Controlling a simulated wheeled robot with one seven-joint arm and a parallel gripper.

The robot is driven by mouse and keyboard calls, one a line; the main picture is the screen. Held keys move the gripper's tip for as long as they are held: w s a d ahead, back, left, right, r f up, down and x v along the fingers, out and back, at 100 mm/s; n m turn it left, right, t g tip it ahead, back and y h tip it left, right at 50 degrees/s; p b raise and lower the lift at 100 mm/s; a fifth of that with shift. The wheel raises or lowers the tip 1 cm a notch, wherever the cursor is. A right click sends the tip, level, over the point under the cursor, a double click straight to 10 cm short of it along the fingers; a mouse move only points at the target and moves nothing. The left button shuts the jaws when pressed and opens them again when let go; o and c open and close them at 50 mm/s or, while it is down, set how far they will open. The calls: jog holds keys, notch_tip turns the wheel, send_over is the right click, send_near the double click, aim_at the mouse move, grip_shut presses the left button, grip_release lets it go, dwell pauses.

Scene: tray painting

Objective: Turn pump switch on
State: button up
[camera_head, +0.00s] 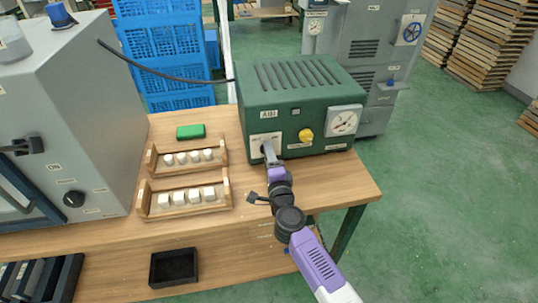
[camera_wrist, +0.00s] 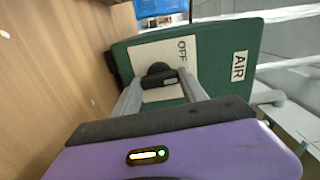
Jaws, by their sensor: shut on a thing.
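The pump is a green box (camera_head: 300,100) marked AIR on the right part of the table. Its black pump switch (camera_wrist: 158,70) sits on a white plate (camera_head: 258,138) on the front face. In the wrist view the word OFF shows on the plate beside the knob; the rest of the plate is partly hidden by my fingers. My gripper (camera_head: 268,155) reaches the plate from the front. In the wrist view its two grey fingers (camera_wrist: 161,84) are on either side of the knob, shut on it.
A yellow knob (camera_head: 305,135) and a pressure gauge (camera_head: 343,122) are right of the switch. Two wooden trays (camera_head: 182,212) with white blocks and a green block (camera_head: 190,131) lie to the left. A grey cabinet (camera_head: 95,110) stands at far left.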

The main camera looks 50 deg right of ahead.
jog(key=m, duration=0.4)
jog(key=shift+f+m, duration=0.1)
jog(key=shift+m, duration=0.2)
jog(key=m, duration=0.4)
jog(key=shift+m, duration=0.4)
jog(key=shift+f, duration=0.1)
jog(key=o, duration=1.4)
jog(key=shift+c, duration=0.2)
jog(key=shift+v, duration=3.95)
